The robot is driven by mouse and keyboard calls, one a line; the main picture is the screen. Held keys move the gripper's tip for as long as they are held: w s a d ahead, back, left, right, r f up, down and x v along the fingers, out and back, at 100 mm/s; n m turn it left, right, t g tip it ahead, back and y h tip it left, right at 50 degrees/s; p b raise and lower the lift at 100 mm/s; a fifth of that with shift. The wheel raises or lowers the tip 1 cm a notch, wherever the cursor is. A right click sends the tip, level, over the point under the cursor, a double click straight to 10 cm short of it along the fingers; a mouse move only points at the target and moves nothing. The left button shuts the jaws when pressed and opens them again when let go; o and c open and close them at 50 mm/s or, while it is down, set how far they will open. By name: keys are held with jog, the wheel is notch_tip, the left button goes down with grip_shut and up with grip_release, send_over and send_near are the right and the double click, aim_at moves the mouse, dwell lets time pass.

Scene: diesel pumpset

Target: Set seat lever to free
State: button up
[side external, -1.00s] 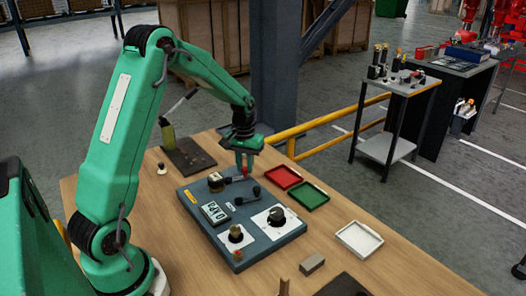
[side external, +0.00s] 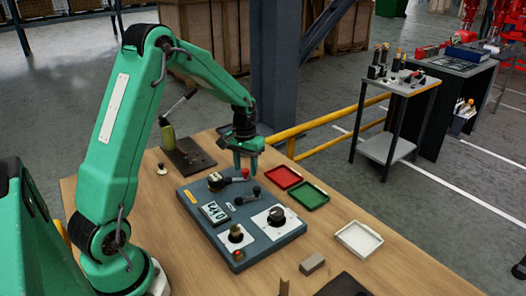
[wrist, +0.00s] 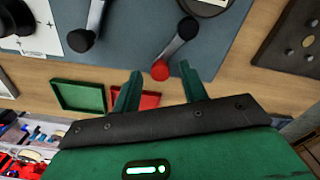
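The blue-grey control panel (side external: 262,238) lies on the wooden table. A lever with a red knob (side external: 245,173) is at its far edge; in the wrist view the red knob (wrist: 160,70) is at the end of a grey arm. A second lever with a black knob (side external: 256,190) is beside it, also in the wrist view (wrist: 80,40). No label that I can read tells which is the seat lever. My gripper (side external: 246,168) is over the red knob; in the wrist view my gripper (wrist: 160,78) is open, with the knob between or just beyond the fingertips. Contact cannot be told.
The panel also carries a dial (side external: 277,216), a display (side external: 214,212) and a knob (side external: 235,234). A red tray (side external: 282,177), a green tray (side external: 309,195) and a white tray (side external: 358,239) lie to the right. A dark plate (side external: 188,156) lies behind left.

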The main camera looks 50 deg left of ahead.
aim_at(246, 171)
jog(key=shift+r, duration=3.9)
jog(key=s+d+r+m+t, duration=0.2)
jog(key=s+d+r, duration=0.5)
jog(key=d+r, duration=0.2)
jog(key=s+d+r+m+t, duration=0.1)
jog(key=s+d, duration=0.3)
jog(key=s, duration=0.2)
jog(key=s+d+m+t, duration=0.1)
jog(key=s+d+t, duration=0.1)
jog(key=s+d, duration=0.2)
jog(key=s, duration=0.3)
jog(key=shift+s+r+m+t, duration=0.15)
jog(key=shift+r+m+t, duration=0.15)
jog(key=shift+r, duration=0.1)
